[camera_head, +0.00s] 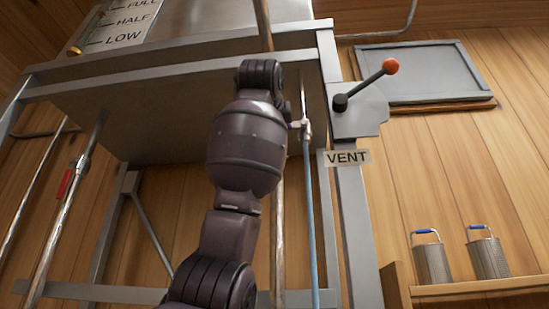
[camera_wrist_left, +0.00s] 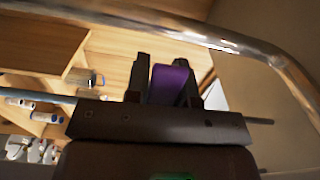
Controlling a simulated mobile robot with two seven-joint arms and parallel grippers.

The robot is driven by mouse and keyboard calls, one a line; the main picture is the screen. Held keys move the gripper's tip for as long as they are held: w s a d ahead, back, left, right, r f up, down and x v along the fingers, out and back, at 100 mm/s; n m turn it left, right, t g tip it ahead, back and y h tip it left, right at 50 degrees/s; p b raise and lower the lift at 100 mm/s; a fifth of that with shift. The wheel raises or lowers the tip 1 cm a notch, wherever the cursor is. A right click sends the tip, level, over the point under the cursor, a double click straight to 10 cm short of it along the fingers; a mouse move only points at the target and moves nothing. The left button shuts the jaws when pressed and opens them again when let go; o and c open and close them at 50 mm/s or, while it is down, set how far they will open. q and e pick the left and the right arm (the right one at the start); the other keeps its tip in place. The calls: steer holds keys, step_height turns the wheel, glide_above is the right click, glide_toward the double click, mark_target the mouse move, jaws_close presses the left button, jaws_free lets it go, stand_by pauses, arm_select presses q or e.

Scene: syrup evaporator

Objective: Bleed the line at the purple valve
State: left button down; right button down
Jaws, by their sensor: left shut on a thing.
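In the left wrist view, the purple valve handle (camera_wrist_left: 169,86) sits between the two dark fingers of my left gripper (camera_wrist_left: 168,75), which is shut on it. In the head view, my own arm hides the gripper and the purple handle. A metal fitting (camera_head: 306,130) on a pipe shows just right of the arm, under the pan, with a pale blue line (camera_head: 310,220) hanging below it. A bright metal pipe (camera_wrist_left: 225,42) crosses above the fingers in the wrist view. My right gripper is out of view.
The steel evaporator pan (camera_head: 140,115) and its frame leg (camera_head: 352,220) stand close around my arm. A lever with a red-orange knob (camera_head: 390,66) sits above the VENT label (camera_head: 347,157). A red valve handle (camera_head: 65,184) is at left. Two metal canisters (camera_head: 432,262) stand on a shelf at lower right.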

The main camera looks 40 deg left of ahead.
arm_select(q)
steer(key=shift+r+m, duration=0.25)
steer(key=shift+m, duration=0.05)
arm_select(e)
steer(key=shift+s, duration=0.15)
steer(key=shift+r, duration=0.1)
arm_select(q)
steer(key=c, duration=1)
jaws_free()
steer(key=shift+o, duration=0.2)
steer(key=shift+s+d, duration=0.1)
steer(key=b+v, duration=0.2)
steer(key=v, duration=0.8)
steer(key=shift+s+b, duration=0.3)
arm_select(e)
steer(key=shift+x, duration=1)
